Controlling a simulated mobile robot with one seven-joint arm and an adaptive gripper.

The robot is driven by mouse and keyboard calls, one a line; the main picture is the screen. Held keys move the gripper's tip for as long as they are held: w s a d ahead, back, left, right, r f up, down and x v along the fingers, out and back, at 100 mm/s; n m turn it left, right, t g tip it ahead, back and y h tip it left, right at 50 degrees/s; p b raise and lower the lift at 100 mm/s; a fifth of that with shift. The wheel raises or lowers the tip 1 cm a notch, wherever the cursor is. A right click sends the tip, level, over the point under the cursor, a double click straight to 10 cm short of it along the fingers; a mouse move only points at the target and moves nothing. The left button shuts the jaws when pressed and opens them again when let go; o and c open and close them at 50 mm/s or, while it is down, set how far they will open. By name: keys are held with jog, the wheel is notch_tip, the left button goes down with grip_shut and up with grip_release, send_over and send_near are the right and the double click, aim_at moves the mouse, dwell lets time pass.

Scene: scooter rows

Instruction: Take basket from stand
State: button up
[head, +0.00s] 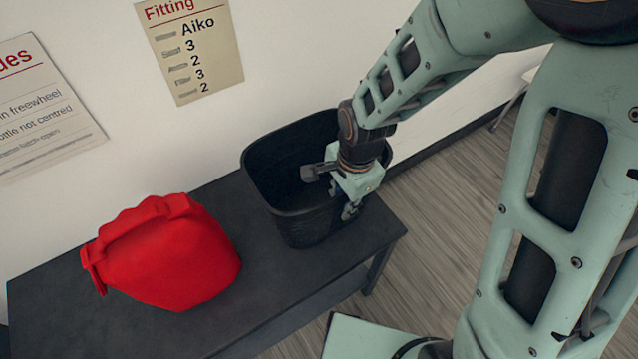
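The basket (290,222) is a black, open-topped bin standing upright on the right end of a low dark stand (262,305). It looks empty. My gripper (349,211) is at the basket's near right rim, pointing down. One finger shows in front of the outer wall.
A red bag with a top handle (175,262) sits on the stand left of the basket, with a gap between them. The wall with paper notices (195,45) is close behind. Wooden floor (450,215) is open to the right.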

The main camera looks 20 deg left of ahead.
aim_at(340, 211)
jog(key=f, duration=0.4)
jog(key=shift+a, duration=0.25)
jog(key=shift+c, duration=0.2)
grip_shut()
